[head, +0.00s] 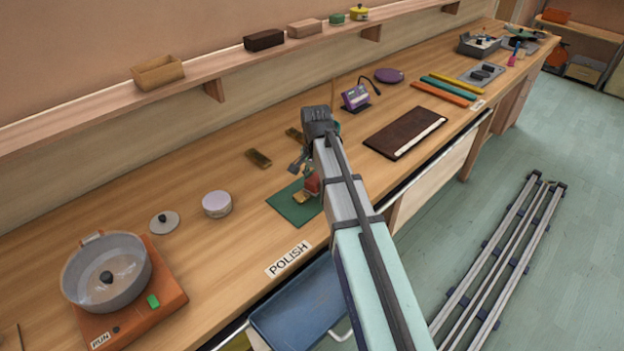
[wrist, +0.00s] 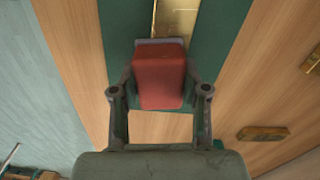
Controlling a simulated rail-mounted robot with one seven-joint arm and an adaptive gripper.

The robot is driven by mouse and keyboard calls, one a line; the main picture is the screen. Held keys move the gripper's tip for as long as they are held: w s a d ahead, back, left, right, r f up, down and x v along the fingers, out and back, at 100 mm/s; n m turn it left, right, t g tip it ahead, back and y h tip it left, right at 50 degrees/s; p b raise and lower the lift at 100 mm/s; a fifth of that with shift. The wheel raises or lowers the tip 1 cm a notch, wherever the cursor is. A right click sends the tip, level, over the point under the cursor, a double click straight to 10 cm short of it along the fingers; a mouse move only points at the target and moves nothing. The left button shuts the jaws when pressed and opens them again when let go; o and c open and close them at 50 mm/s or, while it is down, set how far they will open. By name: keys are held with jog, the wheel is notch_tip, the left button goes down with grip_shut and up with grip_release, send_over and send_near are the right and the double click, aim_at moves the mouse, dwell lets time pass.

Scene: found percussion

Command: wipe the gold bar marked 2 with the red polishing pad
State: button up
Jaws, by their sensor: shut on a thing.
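My gripper (wrist: 160,84) is shut on the red polishing pad (wrist: 160,62), one finger at each side of it. In the head view the pad (head: 313,183) shows partly behind my arm, over the green mat (head: 288,213). A gold bar (head: 300,198) lies on the mat beside the pad. In the wrist view this bar (wrist: 176,18) runs away beyond the pad, and the pad hides its near end. I cannot tell whether pad and bar touch. Two more gold bars (head: 258,158) (head: 294,134) lie on the bench off the mat. No number is readable on any bar.
A POLISH label (head: 288,259) sits at the bench's front edge by the mat. A round white tin (head: 217,204) and a pan on an orange burner (head: 108,272) stand left. A brown board (head: 405,133) lies right. A shelf (head: 215,75) runs along the wall.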

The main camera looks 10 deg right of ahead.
jog(key=shift+s+d, duration=0.35)
jog(key=shift+s, duration=0.4)
jog(key=shift+s+a+r, duration=0.1)
jog(key=shift+a, duration=0.1)
jog(key=w+a+p, duration=0.1)
jog(key=w+a, duration=0.1)
jog(key=w, duration=0.1)
jog(key=shift+a, duration=0.3)
jog(key=shift+w+a+r+p, duration=0.15)
jog(key=shift+w+p, duration=0.05)
jog(key=shift+p, duration=0.15)
notch_tip(320, 180, up, 8)
jog(key=p, duration=0.4)
jog(key=shift+f+p, duration=0.2)
jog(key=shift+p, duration=0.15)
